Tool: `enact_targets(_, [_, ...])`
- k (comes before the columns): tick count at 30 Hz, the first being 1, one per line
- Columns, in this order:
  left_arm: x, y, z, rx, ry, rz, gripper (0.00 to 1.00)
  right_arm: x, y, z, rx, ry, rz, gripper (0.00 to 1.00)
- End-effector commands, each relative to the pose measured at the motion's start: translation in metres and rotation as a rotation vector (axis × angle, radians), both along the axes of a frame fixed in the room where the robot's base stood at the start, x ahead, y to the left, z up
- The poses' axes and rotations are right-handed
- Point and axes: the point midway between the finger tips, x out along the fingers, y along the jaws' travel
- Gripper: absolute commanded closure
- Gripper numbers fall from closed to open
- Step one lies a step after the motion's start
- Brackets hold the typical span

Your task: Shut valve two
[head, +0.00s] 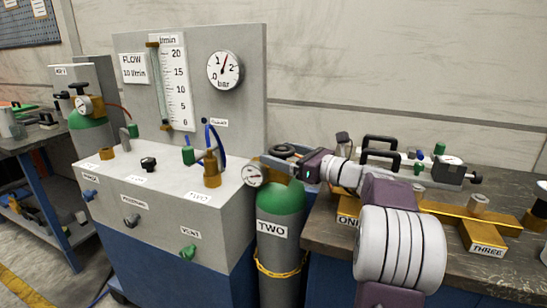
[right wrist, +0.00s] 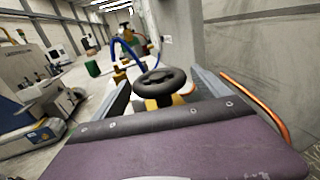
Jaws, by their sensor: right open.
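The gas cylinder labelled TWO (head: 278,235) stands upright, with a green shoulder and grey body. Its black handwheel valve (head: 284,150) is on top, beside a round gauge (head: 253,175). My right gripper (head: 279,160) comes in from the right at the height of this handwheel. In the right wrist view the handwheel (right wrist: 160,82) shows between the two fingers of my right gripper (right wrist: 163,88), which are open. A gap shows on both sides of the wheel, and I cannot tell if either finger touches it. My left gripper is not in view.
A grey panel box (head: 160,190) with a flow tube and pressure gauge (head: 225,70) stands left of the cylinder. A dark bench (head: 410,235) on the right bears yellow blocks labelled ONE and THREE (head: 485,238). An orange pipe (right wrist: 258,105) runs close to the right finger.

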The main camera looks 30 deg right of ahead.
Motion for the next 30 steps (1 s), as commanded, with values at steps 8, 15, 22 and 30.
enact_targets(8, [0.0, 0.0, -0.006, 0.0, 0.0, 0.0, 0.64, 0.023, 0.01, 0.0, 0.0, 0.0, -0.001, 0.14])
enact_targets(15, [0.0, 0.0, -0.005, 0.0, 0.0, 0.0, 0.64, 0.023, 0.01, 0.0, -0.001, 0.0, -0.001, 0.28])
enact_targets(22, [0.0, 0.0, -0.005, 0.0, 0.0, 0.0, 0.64, 0.022, 0.01, 0.0, -0.001, 0.0, -0.001, 0.77])
enact_targets(30, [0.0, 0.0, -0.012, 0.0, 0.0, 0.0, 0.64, 0.023, 0.01, -0.001, -0.004, -0.002, -0.051, 0.77])
